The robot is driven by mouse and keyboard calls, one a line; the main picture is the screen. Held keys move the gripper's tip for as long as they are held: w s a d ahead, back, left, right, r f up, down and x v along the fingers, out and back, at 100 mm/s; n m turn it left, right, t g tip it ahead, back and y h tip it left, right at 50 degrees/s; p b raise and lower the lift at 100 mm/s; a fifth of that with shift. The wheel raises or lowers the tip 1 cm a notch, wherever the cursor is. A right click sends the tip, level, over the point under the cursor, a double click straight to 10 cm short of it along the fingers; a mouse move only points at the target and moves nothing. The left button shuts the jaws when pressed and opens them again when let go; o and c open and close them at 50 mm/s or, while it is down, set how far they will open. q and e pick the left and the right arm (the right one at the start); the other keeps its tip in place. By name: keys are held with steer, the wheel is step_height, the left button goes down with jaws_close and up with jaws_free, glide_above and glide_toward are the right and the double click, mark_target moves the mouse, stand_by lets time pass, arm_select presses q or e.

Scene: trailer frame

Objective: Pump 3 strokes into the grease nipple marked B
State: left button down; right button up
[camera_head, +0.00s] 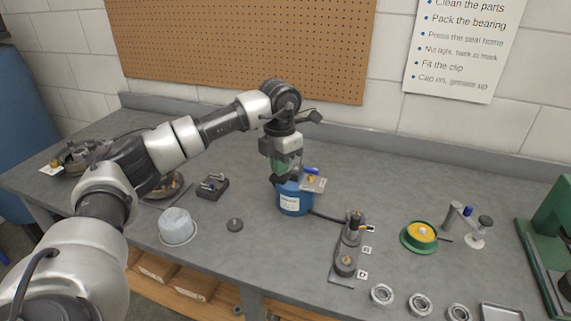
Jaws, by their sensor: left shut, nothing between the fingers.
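A blue can (294,206) with a white label stands mid-bench. A grey plate with a yellow and blue piece (314,181) shows at its top right. My left gripper (282,181) is shut and points down at the can's top, partly hiding it; I cannot tell whether it touches. A dark hose (325,216) runs from the can to a grey fixture (351,238) with upright fittings. Two small white tags (367,250) and (362,274) stand beside the fixture; their letters are too small to read surely. My right gripper is not in view.
A green dish with yellow contents (422,233), a small stand (477,236) and several bearing rings (420,303) lie to the right. A pegboard (240,45) hangs behind.

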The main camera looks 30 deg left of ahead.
mark_target(279, 183)
arm_select(q)
steer(key=shift+f, duration=0.1)
steer(key=shift+s+f+b, duration=0.25)
steer(key=shift+f+b, duration=0.45)
steer(key=shift+f, duration=0.4)
steer(key=shift+f, duration=0.1)
steer(key=shift+s+d+f+b, duration=0.1)
steer(key=shift+f+b, duration=0.6)
steer(key=shift+f, duration=0.4)
